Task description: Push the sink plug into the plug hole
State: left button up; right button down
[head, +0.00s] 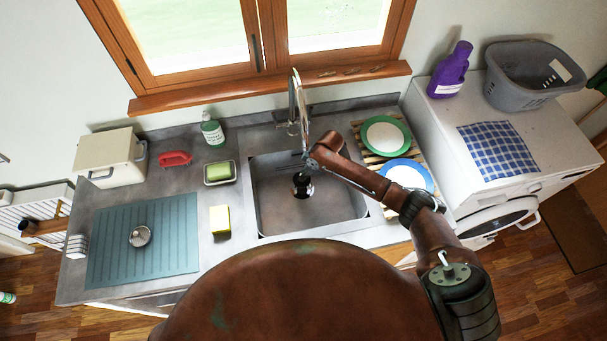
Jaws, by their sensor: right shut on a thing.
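The steel sink basin (335,215) is set in the grey counter. My right gripper (307,165) reaches in from the right, over the back of the basin, pointing down. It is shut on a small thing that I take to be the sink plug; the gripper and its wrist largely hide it. A dark round spot with a pale rim, the plug hole (304,192), shows just below the gripper on the basin floor. I cannot tell whether the plug touches the hole. My left gripper is not in view.
The tap (293,100) rises behind the basin, close to my right wrist. A slatted rack with a green-rimmed plate (386,136) and a blue-rimmed plate (407,175) stands right. A yellow sponge (220,220) and teal mat (165,260) with a small metal object (140,236) lie left.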

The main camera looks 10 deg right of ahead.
jog(key=shift+f+b, duration=0.4)
jog(key=shift+f, duration=0.5)
notch_tip(320, 180, down, 3)
jog(key=shift+s+f+b, duration=0.1)
jog(key=shift+b, duration=0.9)
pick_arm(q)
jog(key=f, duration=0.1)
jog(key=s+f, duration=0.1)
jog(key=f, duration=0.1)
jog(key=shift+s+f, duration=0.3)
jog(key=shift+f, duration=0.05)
pick_arm(e)
jog(key=shift+f, duration=0.3)
pick_arm(q)
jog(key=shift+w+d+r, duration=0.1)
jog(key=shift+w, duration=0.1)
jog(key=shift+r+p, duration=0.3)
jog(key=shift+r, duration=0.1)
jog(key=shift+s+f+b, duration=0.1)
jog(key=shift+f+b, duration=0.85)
jog(key=shift+b, duration=0.05)
pick_arm(e)
jog(key=shift+f, duration=1.4)
jog(key=c, duration=1.8)
grip_release()
jog(key=shift+c, duration=0.2)
